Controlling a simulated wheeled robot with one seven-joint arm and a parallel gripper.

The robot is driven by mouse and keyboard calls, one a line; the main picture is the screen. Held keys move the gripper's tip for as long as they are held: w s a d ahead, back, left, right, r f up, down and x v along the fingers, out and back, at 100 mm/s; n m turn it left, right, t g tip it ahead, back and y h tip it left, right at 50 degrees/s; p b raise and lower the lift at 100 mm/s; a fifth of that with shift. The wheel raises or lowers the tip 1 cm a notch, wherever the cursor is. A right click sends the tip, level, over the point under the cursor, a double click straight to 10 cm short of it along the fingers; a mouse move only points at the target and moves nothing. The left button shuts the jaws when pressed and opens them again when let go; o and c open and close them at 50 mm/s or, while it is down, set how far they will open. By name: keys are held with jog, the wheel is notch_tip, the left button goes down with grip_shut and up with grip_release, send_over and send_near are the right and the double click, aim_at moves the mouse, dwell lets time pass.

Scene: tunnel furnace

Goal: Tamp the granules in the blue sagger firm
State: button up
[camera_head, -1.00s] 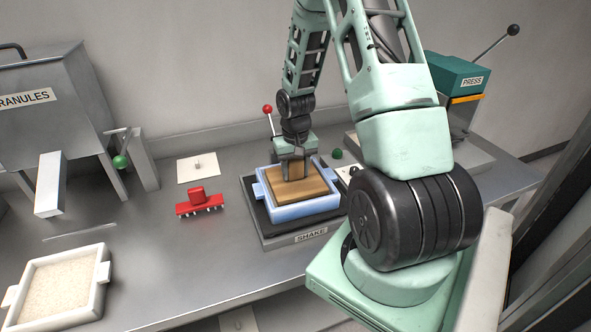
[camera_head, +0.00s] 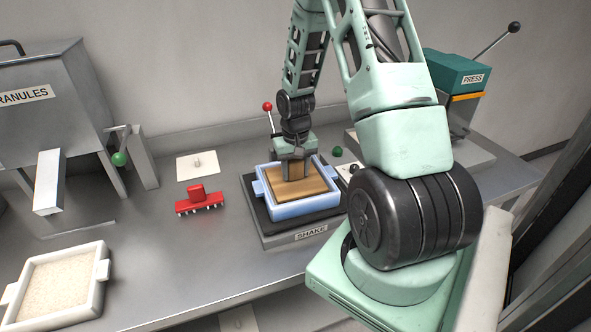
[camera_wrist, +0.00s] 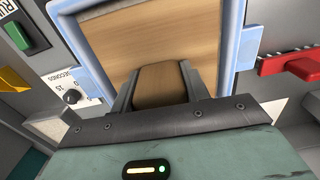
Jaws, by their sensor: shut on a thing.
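The blue sagger (camera_head: 292,211) sits on the dark plate of the shaker (camera_head: 262,228). It also shows in the wrist view (camera_wrist: 248,48). A flat wooden tamper (camera_head: 312,186) lies inside the sagger's walls and covers most of its opening, so the granules beneath are hidden. My gripper (camera_head: 293,172) is shut on the tamper's upright wooden block handle, with a finger on each side. The wrist view shows the handle (camera_wrist: 160,82) between the fingers and the board (camera_wrist: 150,35) beyond it, inside the blue rim. Whether the board presses on granules cannot be seen.
A red toothed rake (camera_head: 199,202) lies left of the shaker. A white tray of granules (camera_head: 60,285) is at front left, below the granules hopper (camera_head: 40,100). The press (camera_head: 455,75) stands behind right. A red-knobbed lever (camera_head: 267,107) and green button (camera_head: 337,152) are near the sagger.

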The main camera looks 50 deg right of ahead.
jog(key=shift+r, duration=0.15)
jog(key=shift+r+p, duration=0.7)
jog(key=shift+f+b, duration=0.45)
jog(key=shift+f, duration=0.25)
dwell(1.0)
jog(key=shift+r+p, duration=0.6)
jog(key=shift+r, duration=0.1)
jog(key=shift+r+p, duration=2.9)
jog(key=shift+r, duration=0.65)
jog(key=shift+f, duration=0.1)
